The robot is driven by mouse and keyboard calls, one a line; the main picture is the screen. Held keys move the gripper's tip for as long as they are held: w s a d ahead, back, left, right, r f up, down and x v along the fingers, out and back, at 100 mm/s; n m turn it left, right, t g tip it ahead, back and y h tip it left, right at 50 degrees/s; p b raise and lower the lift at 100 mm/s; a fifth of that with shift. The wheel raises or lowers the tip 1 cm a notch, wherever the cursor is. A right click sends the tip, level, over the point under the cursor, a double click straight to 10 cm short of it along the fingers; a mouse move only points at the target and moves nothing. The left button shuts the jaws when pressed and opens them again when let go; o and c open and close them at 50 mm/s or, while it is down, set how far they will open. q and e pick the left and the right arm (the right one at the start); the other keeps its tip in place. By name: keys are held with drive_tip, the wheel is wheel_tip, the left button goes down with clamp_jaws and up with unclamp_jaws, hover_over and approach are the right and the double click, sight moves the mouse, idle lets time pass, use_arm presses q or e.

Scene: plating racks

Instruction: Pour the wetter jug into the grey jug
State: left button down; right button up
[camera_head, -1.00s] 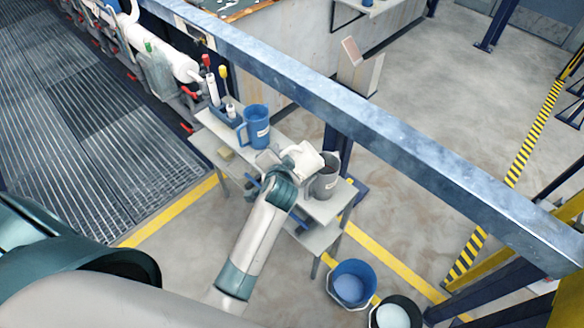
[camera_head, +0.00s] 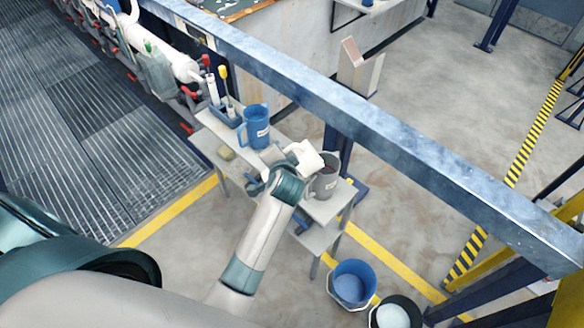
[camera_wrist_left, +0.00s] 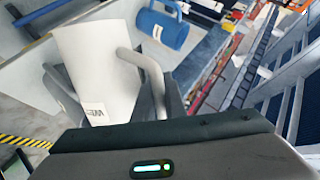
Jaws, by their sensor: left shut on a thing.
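The wetter jug is a white jug with a small label (camera_wrist_left: 97,70), and it also shows in the head view (camera_head: 308,158). My left gripper (camera_head: 291,162) is shut on it near its handle. The jug is tipped to the right, with its rim close to the upper left of the grey jug (camera_head: 325,184). The grey jug stands upright on a grey bench (camera_head: 341,196), and its inside looks dark brownish. I cannot make out a stream between the jugs. My right gripper is not in view.
A blue jug (camera_head: 256,128) stands on the bench behind the white jug; it also shows in the left wrist view (camera_wrist_left: 162,26). A bottle rack (camera_head: 226,117) is beyond it. A blue beam (camera_head: 400,145) crosses above. Two buckets (camera_head: 352,284) (camera_head: 396,312) stand on the floor.

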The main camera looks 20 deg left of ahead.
use_arm(q)
drive_tip(key=shift+r, duration=0.1)
idle(0.5)
drive_tip(key=shift+w+d+r+m+g+y, duration=0.15)
drive_tip(key=shift+w+d+r+m+g, duration=0.1)
drive_tip(key=shift+r, duration=0.2)
drive_tip(key=shift+w+d+r+m+g+y, duration=0.15)
drive_tip(key=shift+w+d+r+m+g, duration=0.1)
drive_tip(key=shift+r, duration=0.2)
idle(1.0)
drive_tip(key=shift+w+d+r+m+g+y, duration=0.45)
drive_tip(key=shift+w+r+m+g, duration=0.1)
drive_tip(key=shift+r, duration=0.25)
idle(0.7)
idle(0.4)
